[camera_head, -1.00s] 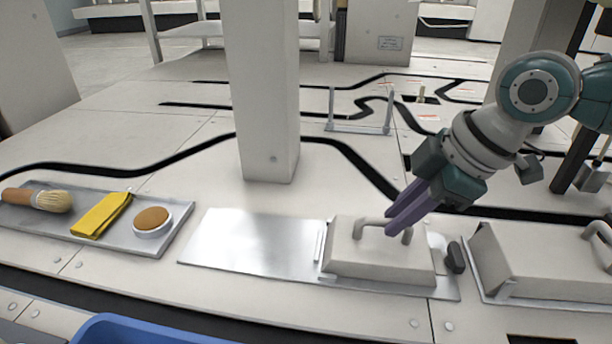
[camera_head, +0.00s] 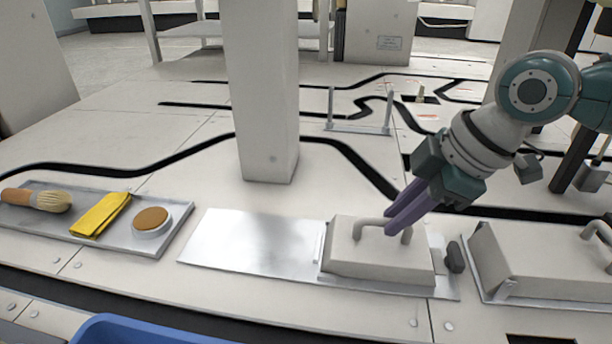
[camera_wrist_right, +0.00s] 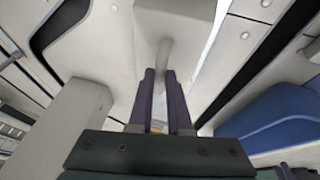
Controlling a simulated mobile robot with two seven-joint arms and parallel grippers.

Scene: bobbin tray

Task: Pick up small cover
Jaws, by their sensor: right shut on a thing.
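The small cover (camera_head: 375,262) is a pale grey box-shaped lid with a bent bar handle on top. It sits on the right part of a flat metal plate (camera_head: 250,243). My right gripper (camera_head: 392,226) reaches down from the upper right, its purple fingers shut on the cover's handle. In the right wrist view the fingers (camera_wrist_right: 160,95) are closed around the handle bar (camera_wrist_right: 163,52). The cover looks level and I see no gap under it. My left gripper is not in view.
A tray (camera_head: 110,238) at the left holds a brush (camera_head: 40,199), a yellow cloth (camera_head: 101,214) and a round brown-topped pot (camera_head: 151,221). A larger cover (camera_head: 540,258) stands close at the right. A white pillar (camera_head: 265,100) rises behind the plate. A blue bin (camera_head: 140,330) is in front.

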